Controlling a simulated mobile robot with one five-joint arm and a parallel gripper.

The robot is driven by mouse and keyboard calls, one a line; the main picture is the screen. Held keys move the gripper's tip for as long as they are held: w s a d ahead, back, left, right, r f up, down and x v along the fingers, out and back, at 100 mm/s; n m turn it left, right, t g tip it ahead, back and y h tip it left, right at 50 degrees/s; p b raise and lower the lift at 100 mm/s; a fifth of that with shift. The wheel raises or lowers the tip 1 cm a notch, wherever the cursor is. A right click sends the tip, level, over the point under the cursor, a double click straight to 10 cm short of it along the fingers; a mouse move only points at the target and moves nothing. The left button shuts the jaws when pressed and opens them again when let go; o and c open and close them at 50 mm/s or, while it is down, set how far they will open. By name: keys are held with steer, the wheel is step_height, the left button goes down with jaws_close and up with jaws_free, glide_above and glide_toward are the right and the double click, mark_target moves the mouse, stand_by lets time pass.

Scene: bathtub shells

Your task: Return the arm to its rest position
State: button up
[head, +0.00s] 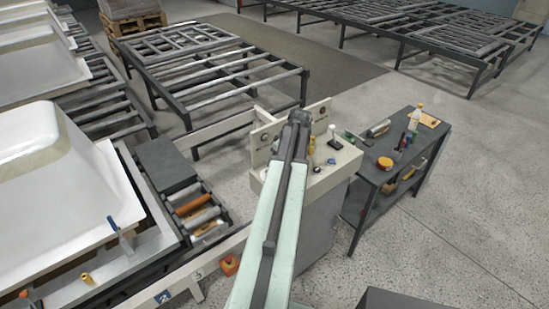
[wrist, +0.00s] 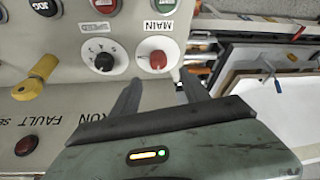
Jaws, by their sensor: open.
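My arm (head: 275,220) reaches up from the bottom middle of the head view toward a cream control console (head: 335,170). Its far end stands in front of the console and hides part of it. In the wrist view, my gripper (wrist: 161,76) is open with its two dark fingers apart and nothing held between them. The fingers point at the console face. A red knob (wrist: 158,59) under a MAIN label lies just beyond the fingertips, roughly between them. Whether a finger touches the panel cannot be told.
The panel has a black dial (wrist: 104,61) and a yellow lever (wrist: 36,83). A dark bench (head: 405,150) with bottles and tools stands right of the console. White tub shells (head: 50,160) and rollers (head: 195,207) lie left. Floor (head: 440,240) at the front right is mostly clear.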

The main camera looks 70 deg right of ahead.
steer(key=shift+f, duration=0.1)
steer(key=w+a+f+n+g+y+b, duration=0.1)
steer(key=w+a, duration=0.6)
steer(key=w, duration=0.2)
steer(key=w+a+f+y, duration=0.1)
steer(key=w+a, duration=0.5)
steer(key=w, duration=0.4)
steer(key=w+a+f+n+g, duration=0.1)
steer(key=w+a, duration=0.5)
steer(key=a, duration=0.3)
steer(key=w+a, duration=0.6)
steer(key=a, duration=0.4)
steer(key=w+a+f+n+g+b, duration=0.1)
steer(key=a, duration=1.6)
steer(key=w+a+f+g+b, duration=0.1)
steer(key=w+a, duration=0.1)
steer(key=a, duration=1.6)
steer(key=shift+w+n+h, duration=0.15)
steer(key=shift+n+h, duration=0.15)
steer(key=shift+n, duration=0.1)
steer(key=c, duration=0.3)
steer(key=shift+d, duration=0.1)
steer(key=shift+c, duration=0.4)
